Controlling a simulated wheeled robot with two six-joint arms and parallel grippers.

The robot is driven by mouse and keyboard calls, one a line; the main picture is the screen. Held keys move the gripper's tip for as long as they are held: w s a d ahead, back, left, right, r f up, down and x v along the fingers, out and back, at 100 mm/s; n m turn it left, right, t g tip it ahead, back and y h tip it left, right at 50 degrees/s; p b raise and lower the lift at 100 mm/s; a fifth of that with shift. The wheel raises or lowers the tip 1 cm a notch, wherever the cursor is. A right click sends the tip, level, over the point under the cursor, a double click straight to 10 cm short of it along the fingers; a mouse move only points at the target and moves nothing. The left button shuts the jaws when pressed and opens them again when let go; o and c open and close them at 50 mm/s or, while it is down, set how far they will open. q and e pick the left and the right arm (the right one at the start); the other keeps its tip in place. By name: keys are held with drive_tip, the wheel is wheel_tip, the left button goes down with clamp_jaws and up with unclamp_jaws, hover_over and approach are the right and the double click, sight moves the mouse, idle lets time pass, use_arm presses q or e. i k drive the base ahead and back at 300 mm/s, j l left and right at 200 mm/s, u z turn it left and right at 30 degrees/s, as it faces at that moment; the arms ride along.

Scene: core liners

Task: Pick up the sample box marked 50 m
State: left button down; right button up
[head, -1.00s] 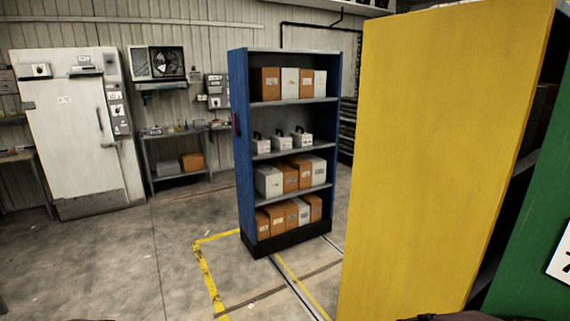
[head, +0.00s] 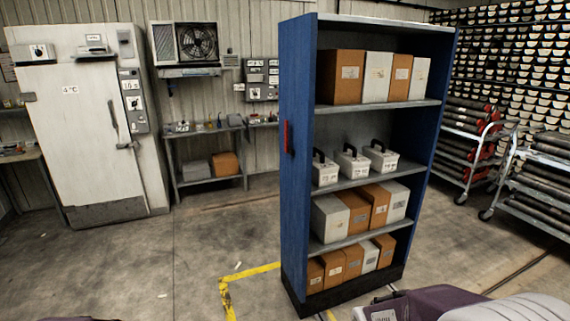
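Several small white boxes with black handles, one of them here (head: 353,167), stand on the second shelf from the top of a blue shelving unit (head: 296,150). Their labels are too small to read, so I cannot tell which is marked 50 m. Brown and white cartons (head: 342,77) fill the other shelves. Neither gripper shows in the head view. Parts of my own body show at the bottom edge.
A white cold-room door (head: 75,130) marked 4 °C and a low bench (head: 205,160) stand along the back wall. Carts with dark tubes (head: 470,140) stand at right. Yellow tape (head: 228,290) marks the floor. Open concrete floor lies left of the shelving.

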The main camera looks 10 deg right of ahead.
sight(383, 160)
drive_tip(key=i+l+z, duration=0.15)
drive_tip(key=i+z, duration=0.5)
drive_tip(key=i, duration=0.3)
drive_tip(key=i+j+z, duration=0.1)
drive_tip(key=i+z, duration=0.25)
drive_tip(key=i+l+u, duration=0.15)
drive_tip(key=i+l, duration=0.15)
drive_tip(key=i+l+u, duration=0.2)
drive_tip(key=l, duration=0.2)
drive_tip(key=i+l+u, duration=0.15)
drive_tip(key=i+l, duration=0.15)
drive_tip(key=l, duration=0.15)
drive_tip(key=i+l+u, duration=0.15)
drive_tip(key=l, duration=0.3)
drive_tip(key=i, duration=0.1)
